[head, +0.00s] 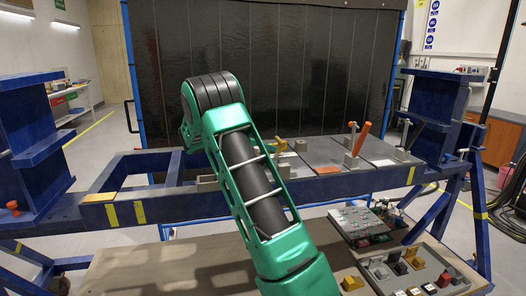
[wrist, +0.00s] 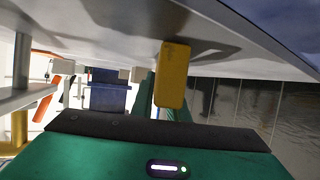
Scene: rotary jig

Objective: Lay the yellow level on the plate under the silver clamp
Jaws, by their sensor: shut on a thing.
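A yellow block, which I take to be the level (wrist: 172,72), stands out in the middle of the wrist view. My gripper (wrist: 168,104) is shut on it; its green fingers show partly behind the block. A pale grey surface spreads close to the block's far end, with a shadow on it; I cannot tell if they touch. Grey plates (head: 325,153) lie on the blue frame. A grey post with a bar (wrist: 20,65) shows at the left of the wrist view; I cannot tell whether it is the silver clamp.
Clamps with orange handles (head: 360,138) stand on the plates to the right of my arm. A blue beam frame (head: 170,203) spans the view, with blue uprights at both ends. Coloured parts lie in a tray (head: 415,272) at the lower right. A dark panel (head: 300,70) stands behind.

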